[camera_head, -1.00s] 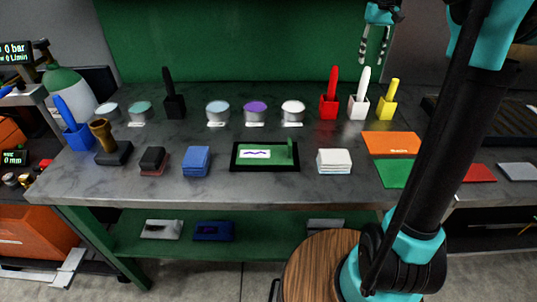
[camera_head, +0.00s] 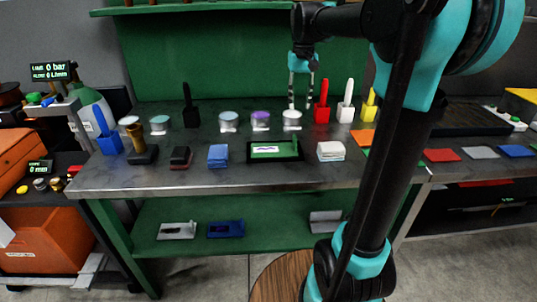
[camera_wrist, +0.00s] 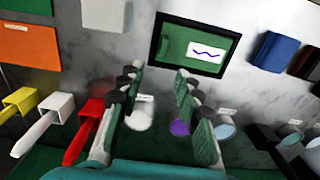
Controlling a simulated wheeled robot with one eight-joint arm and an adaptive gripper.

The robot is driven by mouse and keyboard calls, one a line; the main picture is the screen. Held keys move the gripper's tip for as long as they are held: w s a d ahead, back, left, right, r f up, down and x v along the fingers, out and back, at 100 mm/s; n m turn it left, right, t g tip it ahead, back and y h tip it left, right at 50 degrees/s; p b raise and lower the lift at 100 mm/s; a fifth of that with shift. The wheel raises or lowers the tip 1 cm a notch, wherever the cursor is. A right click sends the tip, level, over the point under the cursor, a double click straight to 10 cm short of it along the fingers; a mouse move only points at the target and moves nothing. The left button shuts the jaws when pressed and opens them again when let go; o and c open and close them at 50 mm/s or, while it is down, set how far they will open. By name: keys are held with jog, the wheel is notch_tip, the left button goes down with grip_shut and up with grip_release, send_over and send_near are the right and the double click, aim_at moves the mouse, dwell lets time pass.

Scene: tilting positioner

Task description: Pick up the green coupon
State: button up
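The green coupon (camera_wrist: 27,5) is a flat green sheet at the top left corner of the wrist view, cut by the frame edge. It lies beside a flat orange sheet (camera_wrist: 28,46). In the head view only a sliver of the green coupon (camera_head: 363,154) shows; my arm hides most of it. My gripper (camera_head: 300,104) hangs above the back of the bench, near the white pot and the red brush holder. In the wrist view my gripper (camera_wrist: 160,78) has its two fingers apart, with nothing between them. It is well away from the coupon.
A black-framed green tablet (camera_head: 276,158) and a white stack (camera_head: 330,151) lie on the bench (camera_head: 200,184). A red holder (camera_head: 321,114), a white holder (camera_head: 345,114) and a yellow holder stand upright near the gripper. Red, grey and blue sheets (camera_head: 441,155) lie to the right.

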aim_at(295, 137)
notch_tip(295, 137, down, 10)
jog(key=shift+f, duration=0.25)
jog(key=f, duration=0.4)
jog(key=shift+a, duration=0.4)
jog(key=shift+f, duration=0.65)
jog(key=shift+c, duration=0.2)
grip_shut()
